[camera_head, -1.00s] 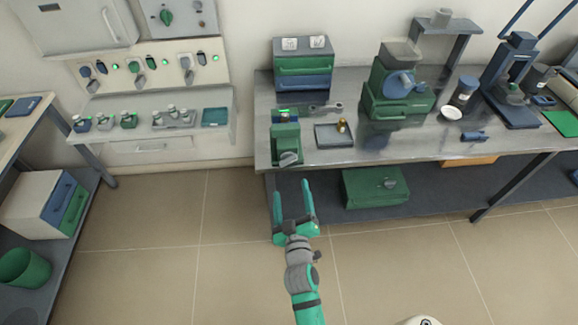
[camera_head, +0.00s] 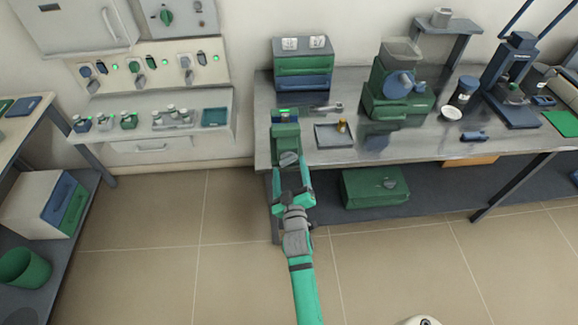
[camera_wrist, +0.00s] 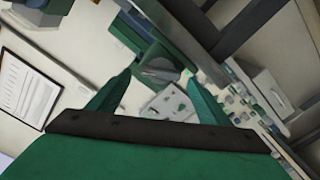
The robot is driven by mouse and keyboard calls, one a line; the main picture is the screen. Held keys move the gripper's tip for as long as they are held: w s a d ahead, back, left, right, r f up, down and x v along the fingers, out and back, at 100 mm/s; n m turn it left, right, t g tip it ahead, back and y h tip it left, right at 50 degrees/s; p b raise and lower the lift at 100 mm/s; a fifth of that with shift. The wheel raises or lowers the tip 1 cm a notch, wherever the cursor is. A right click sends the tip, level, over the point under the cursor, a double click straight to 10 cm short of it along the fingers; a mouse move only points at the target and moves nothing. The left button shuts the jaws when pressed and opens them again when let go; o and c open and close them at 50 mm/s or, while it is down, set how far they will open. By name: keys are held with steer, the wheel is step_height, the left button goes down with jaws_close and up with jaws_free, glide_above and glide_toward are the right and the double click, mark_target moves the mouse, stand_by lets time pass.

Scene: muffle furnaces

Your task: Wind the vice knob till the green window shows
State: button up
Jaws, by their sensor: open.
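The green vice (camera_head: 285,134) stands at the left front edge of the steel bench. Its grey knob (camera_head: 289,158) faces outward on the front; in the wrist view the knob (camera_wrist: 160,70) shows between and beyond the fingertips. A bright green patch (camera_head: 284,114) shows at the back of the vice, too small to read as a window. My gripper (camera_head: 291,174) is open and empty, just in front of the knob. In the wrist view both green fingers (camera_wrist: 158,88) are spread wide. Whether they reach around the knob, I cannot tell.
A square tray (camera_head: 334,135) with a small brass piece sits right of the vice. A drawer unit (camera_head: 303,65) stands behind. A green case (camera_head: 375,187) lies on the lower shelf. The floor (camera_head: 160,240) in front is clear.

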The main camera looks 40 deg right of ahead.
steer(key=shift+x, duration=0.95)
steer(key=shift+w, duration=0.1)
steer(key=c, duration=1)
steer(key=shift+m, duration=1.5)
steer(key=shift+c, duration=0.2)
steer(key=o, duration=1)
steer(key=shift+o, duration=0.2)
